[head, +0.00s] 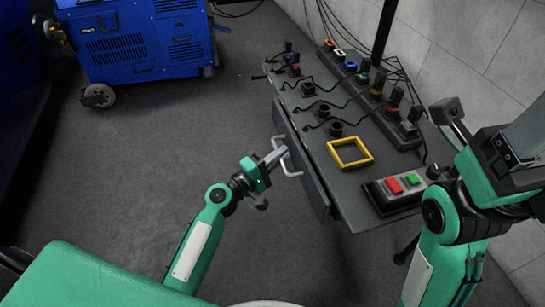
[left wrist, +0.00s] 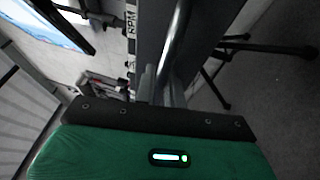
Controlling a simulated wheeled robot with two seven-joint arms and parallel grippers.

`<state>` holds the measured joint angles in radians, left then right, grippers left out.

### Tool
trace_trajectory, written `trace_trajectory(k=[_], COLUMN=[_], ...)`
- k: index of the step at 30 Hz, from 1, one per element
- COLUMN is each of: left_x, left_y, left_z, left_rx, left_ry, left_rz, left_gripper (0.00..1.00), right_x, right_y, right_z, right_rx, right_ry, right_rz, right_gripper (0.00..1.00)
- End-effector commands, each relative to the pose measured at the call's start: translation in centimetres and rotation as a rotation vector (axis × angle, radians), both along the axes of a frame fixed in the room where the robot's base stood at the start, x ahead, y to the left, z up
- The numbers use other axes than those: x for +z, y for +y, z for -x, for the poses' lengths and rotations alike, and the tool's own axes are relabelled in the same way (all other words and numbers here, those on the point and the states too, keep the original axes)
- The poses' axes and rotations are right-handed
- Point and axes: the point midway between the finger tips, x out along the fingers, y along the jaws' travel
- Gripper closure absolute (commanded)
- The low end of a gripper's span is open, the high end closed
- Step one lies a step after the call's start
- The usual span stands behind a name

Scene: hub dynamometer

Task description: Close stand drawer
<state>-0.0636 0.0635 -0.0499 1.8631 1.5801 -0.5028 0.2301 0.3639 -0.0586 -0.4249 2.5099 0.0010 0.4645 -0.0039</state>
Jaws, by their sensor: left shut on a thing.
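The stand (head: 352,185) is a dark table along the wall, and its drawer (head: 303,165) has a dark front on the table's left side. A thin gap shows between the drawer front and the tabletop edge. The drawer's pale bar handle (head: 289,161) sticks out to the left. My left gripper (head: 275,157) is shut on the handle. In the left wrist view the handle (left wrist: 175,45) runs up from the gripper beside the dark drawer front (left wrist: 208,35). My right gripper (head: 446,118) is above the stand's right end; its jaw opening is unclear.
On the stand are a yellow square frame (head: 350,153), a red-and-green button box (head: 400,188), and several black plugs with cables. A blue wheeled machine (head: 140,45) stands at the back left. The floor left of the drawer is clear.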

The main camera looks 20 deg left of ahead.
Motion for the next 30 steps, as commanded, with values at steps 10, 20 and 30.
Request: trace_trajectory(k=[10, 20, 30], left_x=[0.0, 0.0, -0.2], left_y=[-2.2, -2.1, -1.9], left_z=[-1.5, -1.4, -1.1], left_rx=[0.0, 0.0, 0.0], left_ry=[-0.001, 0.0, 0.002], left_rz=[-0.002, -0.001, -0.002], left_gripper=[1.0, 0.68, 0.68], right_x=[0.2, 0.3, -0.1], right_y=[0.0, 0.0, 0.0], right_z=[0.2, 0.2, -0.1], right_rx=[0.002, 0.002, 0.001], right_ry=[-0.01, -0.01, 0.005], right_rz=[-0.003, -0.003, -0.003], right_gripper=[0.28, 0.28, 0.28])
